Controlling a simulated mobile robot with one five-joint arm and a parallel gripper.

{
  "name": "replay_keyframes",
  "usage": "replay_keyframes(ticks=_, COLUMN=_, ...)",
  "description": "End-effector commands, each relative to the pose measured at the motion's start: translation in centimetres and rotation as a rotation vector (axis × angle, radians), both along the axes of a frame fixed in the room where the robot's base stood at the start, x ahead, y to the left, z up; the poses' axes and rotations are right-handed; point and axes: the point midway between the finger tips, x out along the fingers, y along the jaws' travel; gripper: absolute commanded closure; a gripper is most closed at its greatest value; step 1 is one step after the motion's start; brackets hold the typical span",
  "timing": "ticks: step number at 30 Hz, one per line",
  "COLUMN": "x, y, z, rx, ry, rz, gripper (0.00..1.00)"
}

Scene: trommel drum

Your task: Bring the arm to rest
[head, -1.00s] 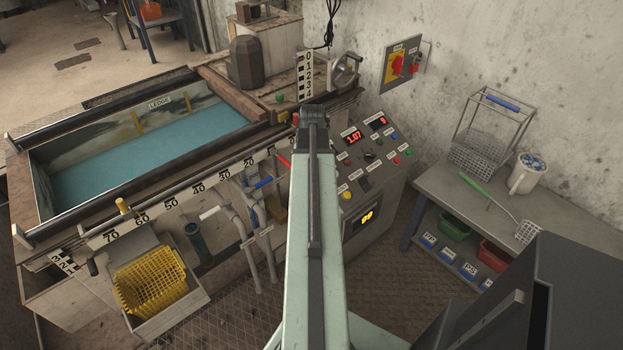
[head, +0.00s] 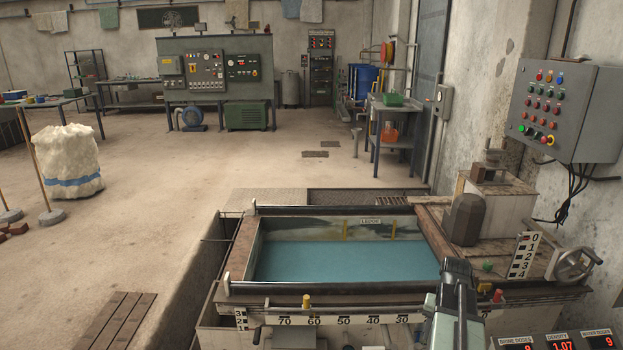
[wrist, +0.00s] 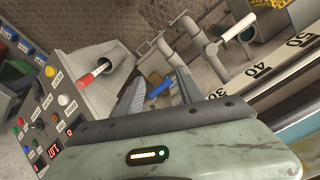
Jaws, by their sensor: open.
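My arm (head: 457,315) is pale green with a dark strip and rises from the lower edge of the head view, in front of the tank's near right corner. Its far end is dark, and the fingertips cannot be made out there. In the wrist view my gripper (wrist: 158,92) has its two grey fingers spread apart, with nothing held between them. A blue valve handle (wrist: 160,88) shows beyond the fingers; I cannot tell how far away it is.
The tank (head: 345,262) of blue water has a numbered scale (head: 345,318) on its near side. A handwheel (head: 577,264) stands right of it, below a grey wall control box (head: 560,110). The wrist view shows a red-tipped handle (wrist: 92,75) and white-handled pipe (wrist: 240,33). Open floor (head: 200,160) lies beyond left.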

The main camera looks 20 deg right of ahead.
Motion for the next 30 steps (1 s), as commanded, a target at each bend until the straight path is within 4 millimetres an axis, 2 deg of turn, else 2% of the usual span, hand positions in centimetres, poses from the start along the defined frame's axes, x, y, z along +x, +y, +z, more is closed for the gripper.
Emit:
replay_keyframes(ticks=1, x=2.7, y=4.0, z=0.0, rx=0.0, ry=0.0, rz=0.082, gripper=0.56)
replay_keyframes(ticks=2, x=4.1, y=6.3, z=0.0, rx=0.0, ry=0.0, rz=0.128, gripper=0.56)
replay_keyframes(ticks=3, x=5.7, y=9.4, z=0.0, rx=0.001, ry=0.001, rz=0.19, gripper=0.56)
replay_keyframes(ticks=7, x=9.2, y=19.1, z=0.0, rx=0.0, ry=0.001, rz=0.376, gripper=0.56)
replay_keyframes(ticks=9, x=10.1, y=23.5, z=0.0, rx=0.0, ry=0.001, rz=0.459, gripper=0.56)
replay_keyframes(ticks=12, x=10.7, y=29.0, z=0.0, rx=0.0, ry=0.001, rz=0.565, gripper=0.56)
replay_keyframes(ticks=18, x=9.9, y=38.2, z=0.0, rx=0.0, ry=0.001, rz=0.754, gripper=0.56)
replay_keyframes(ticks=20, x=8.4, y=40.1, z=0.0, rx=0.001, ry=0.002, rz=0.81, gripper=0.56)
replay_keyframes(ticks=22, x=8.5, y=39.5, z=2.7, rx=0.001, ry=0.002, rz=0.825, gripper=0.56)
replay_keyframes(ticks=30, x=8.7, y=39.4, z=10.5, rx=0.001, ry=0.002, rz=0.82, gripper=0.56)
